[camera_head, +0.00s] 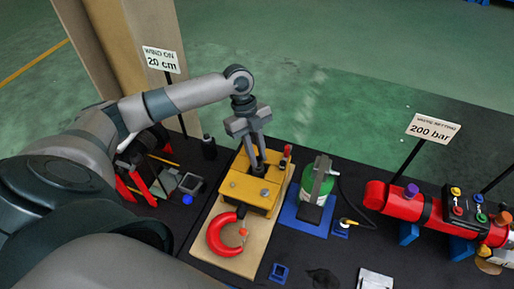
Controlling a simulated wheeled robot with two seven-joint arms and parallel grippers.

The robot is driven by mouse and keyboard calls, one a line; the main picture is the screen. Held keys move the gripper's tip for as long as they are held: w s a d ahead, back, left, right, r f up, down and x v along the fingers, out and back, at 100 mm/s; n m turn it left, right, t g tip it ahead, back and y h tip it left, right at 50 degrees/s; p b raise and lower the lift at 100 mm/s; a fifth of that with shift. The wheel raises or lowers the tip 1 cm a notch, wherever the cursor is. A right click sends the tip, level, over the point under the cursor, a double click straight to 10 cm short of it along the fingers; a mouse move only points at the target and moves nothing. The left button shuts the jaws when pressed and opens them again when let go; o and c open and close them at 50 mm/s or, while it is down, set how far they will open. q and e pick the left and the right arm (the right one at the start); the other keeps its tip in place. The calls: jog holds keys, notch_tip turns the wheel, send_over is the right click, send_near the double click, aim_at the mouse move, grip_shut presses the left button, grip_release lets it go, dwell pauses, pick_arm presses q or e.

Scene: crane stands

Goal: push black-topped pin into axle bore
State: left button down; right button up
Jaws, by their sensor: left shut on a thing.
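My left gripper (258,163) points down over the top of the yellow crane block (238,186), toward its back edge. Its fingers are closed around a small dark piece at their tips, which looks like the black-topped pin, mostly hidden by the fingers. The axle bore cannot be made out; the gripper covers that spot, so I cannot tell how deep the pin sits. A red hook (214,236) hangs from the front of the block and lies over a wooden board (247,264). My right gripper is not in view.
Right of the block stands a green cylinder (318,178) on a blue base (290,215). Further right lies a red cylinder (376,195) with coloured knobs. A dark bottle (208,147) stands left of the block.

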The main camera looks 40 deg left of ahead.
pick_arm(q)
jog(key=shift+f, duration=0.5)
jog(key=c, duration=1.5)
grip_release()
jog(key=shift+c, duration=0.2)
jog(key=shift+p+v, duration=1.8)
jog(key=shift+v, duration=0.7)
